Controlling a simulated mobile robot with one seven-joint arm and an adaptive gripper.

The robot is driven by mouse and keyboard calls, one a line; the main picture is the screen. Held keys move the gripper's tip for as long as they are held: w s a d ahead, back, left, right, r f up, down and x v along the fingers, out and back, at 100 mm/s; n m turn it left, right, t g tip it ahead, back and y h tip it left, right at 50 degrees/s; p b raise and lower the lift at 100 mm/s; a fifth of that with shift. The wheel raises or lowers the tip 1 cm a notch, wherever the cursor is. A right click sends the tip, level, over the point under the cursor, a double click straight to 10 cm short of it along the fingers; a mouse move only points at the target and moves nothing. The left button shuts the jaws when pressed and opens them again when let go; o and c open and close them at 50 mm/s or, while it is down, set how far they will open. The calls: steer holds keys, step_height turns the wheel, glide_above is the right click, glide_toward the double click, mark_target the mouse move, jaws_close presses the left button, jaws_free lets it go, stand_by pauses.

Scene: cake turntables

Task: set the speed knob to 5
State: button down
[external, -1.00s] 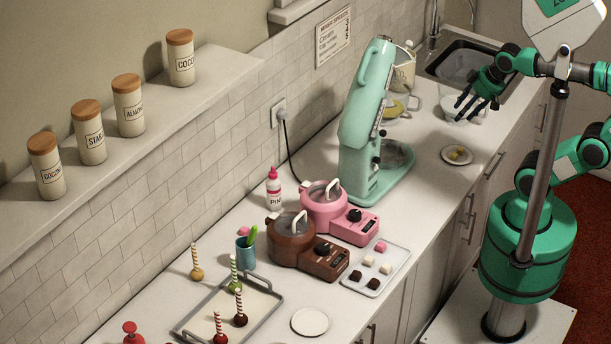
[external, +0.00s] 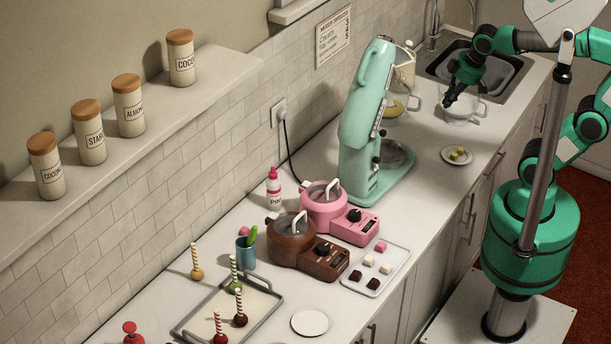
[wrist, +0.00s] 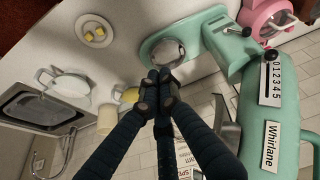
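The mint-green stand mixer (external: 362,120) stands on the counter against the tiled wall. In the wrist view its head (wrist: 257,125) is at the right, with a white scale plate (wrist: 277,80) numbered 0 to 5. A black ball-ended speed knob (wrist: 271,55) is beside this plate; I cannot tell exactly which number it is at. It shows small in the external view (external: 383,133). Another dark knob (wrist: 247,31) is on the mixer's column. My gripper (external: 448,102) is above the counter by the sink, right of the mixer and apart from it. Its fingertips (wrist: 158,76) are together, holding nothing visible.
A glass bowl (external: 458,112) sits below my gripper, and a small plate (external: 446,156) with yellow cubes is nearer. The sink (external: 490,65) is behind. Pink (external: 322,217) and brown (external: 290,250) melting pots stand left of the mixer.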

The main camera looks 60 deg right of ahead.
steer(key=w+a+r+n+g+p, duration=0.2)
steer(key=w+a+r+n+p, duration=0.2)
steer(key=w+a+p, duration=0.25)
steer(key=n+g+h+p, duration=0.2)
steer(key=n+p, duration=0.6)
steer(key=p, duration=0.3)
glide_toward(380, 132)
steer(key=s+d, duration=0.2)
steer(key=a+f+n+h+p, duration=0.1)
steer(key=a+n+p, duration=0.3)
steer(key=a, duration=0.5)
steer(key=shift+a+f+p, duration=0.2)
steer(key=shift+f+p, duration=0.1)
steer(key=shift+p, duration=0.6)
steer(key=shift+d+f, duration=0.1)
steer(key=shift+f, duration=0.05)
steer(key=d+f+p, duration=0.2)
steer(key=d+f, duration=0.3)
steer(key=f, duration=0.2)
steer(key=shift+w+d+f, duration=0.25)
steer(key=shift+w+d, duration=0.1)
steer(key=shift+d, duration=0.05)
